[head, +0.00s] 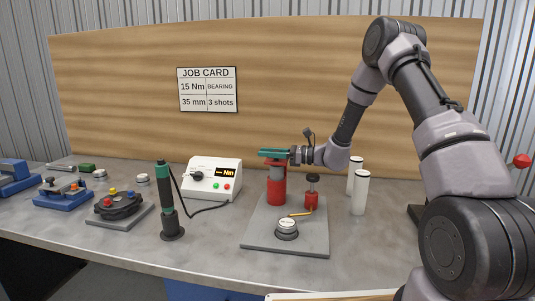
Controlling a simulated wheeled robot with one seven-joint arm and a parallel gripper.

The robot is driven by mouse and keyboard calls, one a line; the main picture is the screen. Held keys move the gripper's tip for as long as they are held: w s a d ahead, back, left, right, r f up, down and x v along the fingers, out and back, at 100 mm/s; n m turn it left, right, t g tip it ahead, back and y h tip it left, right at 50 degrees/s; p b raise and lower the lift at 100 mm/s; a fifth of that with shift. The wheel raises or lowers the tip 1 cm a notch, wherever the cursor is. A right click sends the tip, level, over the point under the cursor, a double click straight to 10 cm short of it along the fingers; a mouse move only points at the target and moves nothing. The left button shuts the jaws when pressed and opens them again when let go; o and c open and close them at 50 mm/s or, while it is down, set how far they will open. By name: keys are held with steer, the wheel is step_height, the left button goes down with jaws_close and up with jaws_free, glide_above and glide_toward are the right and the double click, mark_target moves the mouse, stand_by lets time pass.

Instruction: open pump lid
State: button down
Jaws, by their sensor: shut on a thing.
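The pump (276,190) stands upright on a grey plate, with a red lower body and a grey section above it. A red cap-like piece, which looks like the pump lid (276,162), is at its top. My gripper (272,153) reaches in from the right with level teal fingers. It is shut on the red piece at the top of the pump. The fingers partly hide that piece, and I cannot tell whether it is seated or raised.
The grey plate (257,238) also carries a small red part with a black knob (312,190), a yellow lever (300,214) and a round gauge-like piece (287,228). White bottles (360,192) stand right. A black-green tool (167,200) and white controller (211,177) stand left.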

steer(key=shift+r, duration=0.1)
stand_by(0.9)
steer(key=m, duration=0.1)
steer(key=w+r+m, duration=0.1)
steer(key=m, duration=0.1)
steer(key=r+m, duration=0.1)
steer(key=shift+w+d+r, duration=0.15)
steer(key=shift+w+d, duration=0.1)
steer(key=shift+w, duration=0.05)
steer(key=m, duration=0.1)
steer(key=w+r+m, duration=0.1)
steer(key=m, duration=0.1)
steer(key=w+m, duration=0.1)
steer(key=shift+w+d+r+m, duration=0.2)
steer(key=shift+w+r+m, duration=0.05)
steer(key=shift+r+m, duration=0.15)
steer(key=shift+w+d+r+m, duration=0.1)
steer(key=shift+w+d+m, duration=0.1)
steer(key=shift+w+m, duration=0.85)
steer(key=shift+w+d+m, duration=0.15)
steer(key=shift+w+m, duration=0.45)
steer(key=shift+m, duration=0.95)
steer(key=shift+w+d+r+m, duration=0.1)
steer(key=shift+w+d+m, duration=0.1)
steer(key=shift+w+m, duration=0.85)
steer(key=shift+s+m, duration=0.15)
steer(key=shift+m, duration=0.2)
steer(key=c, duration=0.5)
jaws_free()
